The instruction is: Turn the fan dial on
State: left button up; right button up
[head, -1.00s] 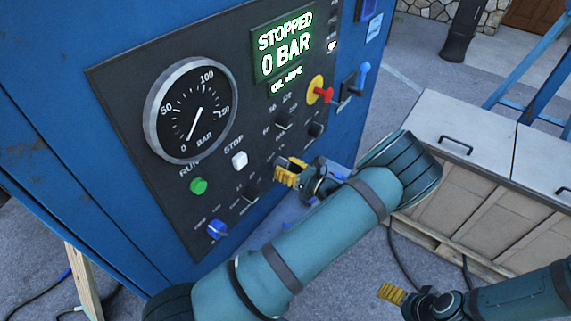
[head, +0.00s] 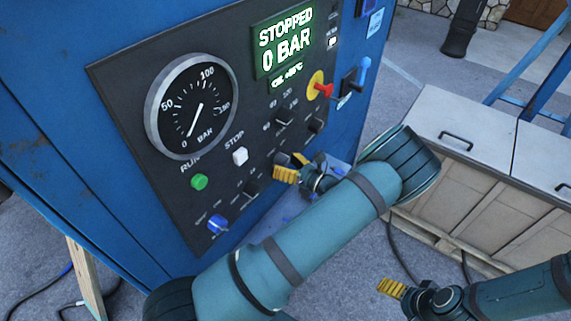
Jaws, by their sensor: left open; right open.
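The dark control panel (head: 120,100) on the blue machine carries several dials. They are a blue knob (head: 217,224) at the bottom left, a black knob (head: 251,188) beside it, and two more black knobs, one at upper middle (head: 284,117) and one to its right (head: 316,125). The labels are too small to tell which one is the fan dial. My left gripper (head: 292,168), with yellow fingertips, is open in front of the lower right of the panel and hides part of it. I cannot tell if it touches a knob. My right gripper (head: 391,290) is open and empty, low at the right.
The panel also has a pressure gauge (head: 194,108), a green run button (head: 199,182), a white stop button (head: 240,156), a red-and-yellow switch (head: 319,86) and a blue-handled lever (head: 361,73). The display (head: 284,42) reads STOPPED, 0 BAR. A beige cabinet (head: 460,175) stands right.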

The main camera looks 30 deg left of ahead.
pick_arm(q)
jog(key=shift+d, duration=0.15)
jog(key=s+d, duration=0.1)
jog(key=d, duration=1)
jog(key=shift+d, duration=0.35)
jog(key=shift+d, duration=0.15)
